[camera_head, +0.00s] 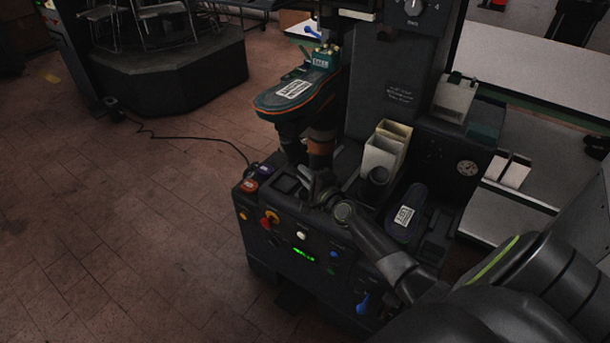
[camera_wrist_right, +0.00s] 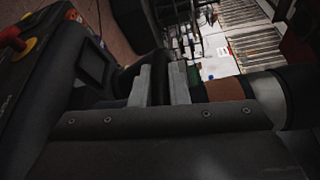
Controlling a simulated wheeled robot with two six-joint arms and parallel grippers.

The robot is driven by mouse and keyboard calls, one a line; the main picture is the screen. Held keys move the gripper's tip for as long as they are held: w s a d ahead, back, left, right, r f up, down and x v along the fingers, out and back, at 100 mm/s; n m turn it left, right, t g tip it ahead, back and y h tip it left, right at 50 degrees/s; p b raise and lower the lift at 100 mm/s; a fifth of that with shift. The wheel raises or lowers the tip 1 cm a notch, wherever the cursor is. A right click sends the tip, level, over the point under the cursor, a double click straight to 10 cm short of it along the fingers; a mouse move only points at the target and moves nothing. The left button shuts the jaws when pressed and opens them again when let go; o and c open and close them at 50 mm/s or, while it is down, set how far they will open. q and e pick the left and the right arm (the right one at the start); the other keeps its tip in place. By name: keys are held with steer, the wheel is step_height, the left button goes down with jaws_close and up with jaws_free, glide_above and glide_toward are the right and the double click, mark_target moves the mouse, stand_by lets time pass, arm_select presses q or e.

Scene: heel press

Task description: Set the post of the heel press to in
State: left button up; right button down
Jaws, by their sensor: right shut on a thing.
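The heel press (camera_head: 345,215) is a dark machine with a control panel in front. Its post (camera_head: 320,147) is dark with a brown-orange band and stands below a shoe-shaped piece (camera_head: 296,92) with an orange edge. My right gripper (camera_head: 322,185) is low at the post, under the band. In the right wrist view its two grey fingers (camera_wrist_right: 163,86) are shut on a dark part beside the banded post (camera_wrist_right: 222,90). The exact gripped part is mostly hidden by the fingers. My left gripper is not in view.
Cream bins (camera_head: 384,150) and a dark sole-shaped piece (camera_head: 406,213) are close to my right forearm. Open tiled floor (camera_head: 130,225) lies to the left.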

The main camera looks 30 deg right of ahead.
mark_target(327, 154)
steer(key=w+d+b, duration=0.1)
steer(key=d+b, duration=0.2)
steer(key=w+d+b, duration=0.2)
steer(key=d+b, duration=0.1)
steer(key=d, duration=0.1)
steer(key=w+d+b, duration=0.1)
steer(key=d+b, duration=0.2)
steer(key=d, duration=0.1)
steer(key=shift+w+f+b, duration=0.2)
steer(key=shift+w+b, duration=0.05)
steer(key=shift+b, duration=0.15)
steer(key=shift+w+d+r+b, duration=0.25)
steer(key=shift+d+b, duration=0.15)
steer(key=shift+d, duration=0.15)
steer(key=c, duration=1.4)
jaws_free()
